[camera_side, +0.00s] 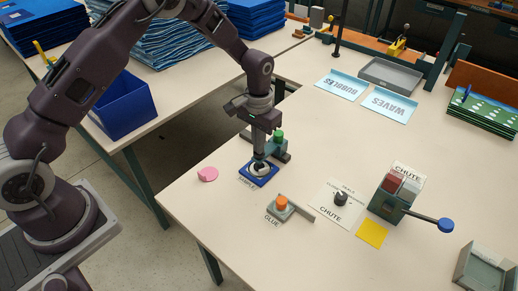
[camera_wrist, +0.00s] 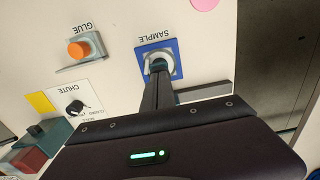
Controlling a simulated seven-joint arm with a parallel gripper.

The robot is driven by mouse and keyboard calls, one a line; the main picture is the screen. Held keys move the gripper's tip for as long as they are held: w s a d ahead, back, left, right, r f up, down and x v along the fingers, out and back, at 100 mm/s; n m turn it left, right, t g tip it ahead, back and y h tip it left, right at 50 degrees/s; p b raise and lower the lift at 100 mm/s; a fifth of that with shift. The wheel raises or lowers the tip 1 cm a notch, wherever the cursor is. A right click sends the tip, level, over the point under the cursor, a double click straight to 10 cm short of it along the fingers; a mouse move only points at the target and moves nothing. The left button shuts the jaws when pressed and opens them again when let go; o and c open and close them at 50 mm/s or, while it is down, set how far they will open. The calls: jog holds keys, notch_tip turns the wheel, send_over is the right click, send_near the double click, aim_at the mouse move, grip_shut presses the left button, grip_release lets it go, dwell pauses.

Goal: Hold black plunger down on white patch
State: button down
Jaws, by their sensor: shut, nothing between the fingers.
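My gripper (camera_side: 259,158) points down over the blue SAMPLE plate (camera_side: 271,181), its fingers shut and empty. In the wrist view its fingertips (camera_wrist: 158,66) are at a white round patch (camera_wrist: 150,55) on the blue plate. A small dark part shows at the fingertips, partly hidden by them; I cannot tell whether it is a plunger, or whether they touch it. A black knob (camera_side: 341,199) stands upright on a white CHUTE card (camera_side: 329,215), to the right of my gripper. In the wrist view it is the black knob (camera_wrist: 76,107) at left.
An orange-topped GLUE fixture (camera_side: 282,204) stands in front of the plate. A pink disc (camera_side: 207,174) lies left. A green-topped fixture (camera_side: 278,137) is close behind my gripper. A yellow square (camera_side: 372,233) and a blue-knobbed lever (camera_side: 445,224) are right.

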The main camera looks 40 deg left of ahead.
jog(key=shift+r, duration=2.65)
jog(key=s+a+r+t, duration=0.1)
jog(key=s+r, duration=0.4)
jog(key=r, duration=0.4)
jog(key=s+r+t, duration=0.1)
jog(key=s+r, duration=0.4)
jog(key=r, duration=0.4)
jog(key=s+r+t, duration=0.1)
jog(key=s+r, duration=0.1)
jog(key=s, duration=0.8)
jog(key=s+a+r+t, duration=0.1)
jog(key=s+r+t, duration=0.1)
jog(key=s, duration=0.9)
jog(key=shift+s+a+r+t, duration=0.15)
jog(key=shift+a+r+t, duration=0.05)
jog(key=shift+r+t, duration=0.1)
